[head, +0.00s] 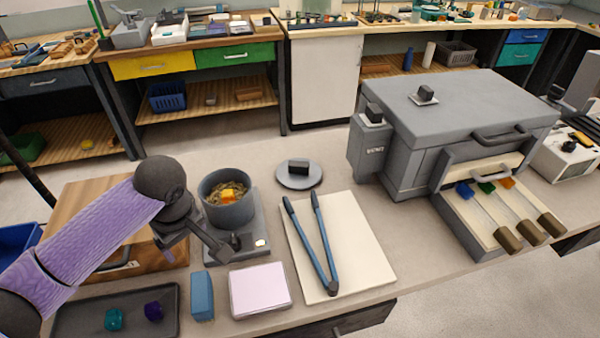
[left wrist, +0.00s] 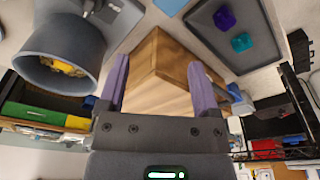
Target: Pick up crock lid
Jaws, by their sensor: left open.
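The crock lid (head: 287,182) is a flat grey disc with a black block knob. It lies on the bench to the right of the grey crock (head: 228,214), which is uncovered and holds noodle-like strands with an orange and yellow piece. The crock (left wrist: 58,40) shows at the left there; the lid does not show. My right gripper is out of view.
The crock stands on a grey base (head: 255,255). Long blue tongs (head: 322,250) lie on a cream board (head: 365,250) in front of the lid. A large grey oven-like box (head: 450,100) stands to the right. A wooden box (head: 90,205) is at left.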

